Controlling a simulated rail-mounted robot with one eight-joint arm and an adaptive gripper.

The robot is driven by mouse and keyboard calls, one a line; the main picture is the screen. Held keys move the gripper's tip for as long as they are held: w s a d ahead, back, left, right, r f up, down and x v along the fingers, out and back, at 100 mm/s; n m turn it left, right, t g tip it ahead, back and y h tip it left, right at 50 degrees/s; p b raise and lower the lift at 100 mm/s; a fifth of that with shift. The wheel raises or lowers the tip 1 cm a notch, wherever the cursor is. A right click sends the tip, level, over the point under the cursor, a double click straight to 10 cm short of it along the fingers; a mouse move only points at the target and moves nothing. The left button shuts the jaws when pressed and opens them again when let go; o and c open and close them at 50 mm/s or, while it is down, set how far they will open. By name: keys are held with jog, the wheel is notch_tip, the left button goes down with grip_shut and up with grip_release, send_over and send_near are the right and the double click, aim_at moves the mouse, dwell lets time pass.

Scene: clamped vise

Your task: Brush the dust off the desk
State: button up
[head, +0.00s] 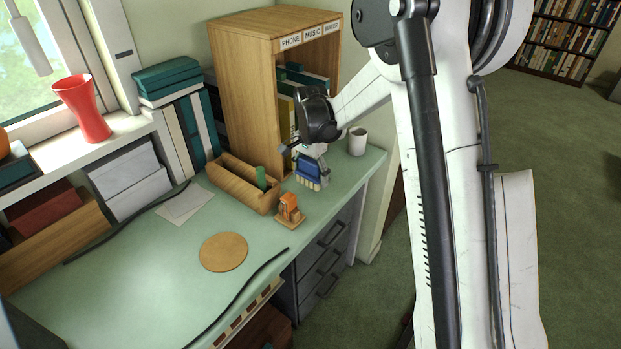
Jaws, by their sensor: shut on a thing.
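The desk (150,262) has a pale green top that runs from the lower left to the drawers at the right. I cannot make out separate dust on it in this view. My gripper (309,154) is over the desk's far right part, in front of the wooden cabinet. It is shut on a blue brush (309,171) with pale bristles pointing down. The bristle ends are close to the desk top, and I cannot tell whether they touch it. My gripper hides the top of the brush.
A wooden tray (232,186) with a green item and a small orange object (289,207) on a wooden base stand left of the brush. A white mug (357,141) is to its right. A round mat (223,252), papers (184,204) and dark strips lie nearer. The cabinet (242,85) rises behind.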

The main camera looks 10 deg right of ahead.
aim_at(311, 160)
jog(key=shift+r+p, duration=0.9)
jog(key=shift+r, duration=1.3)
jog(key=shift+w, duration=0.1)
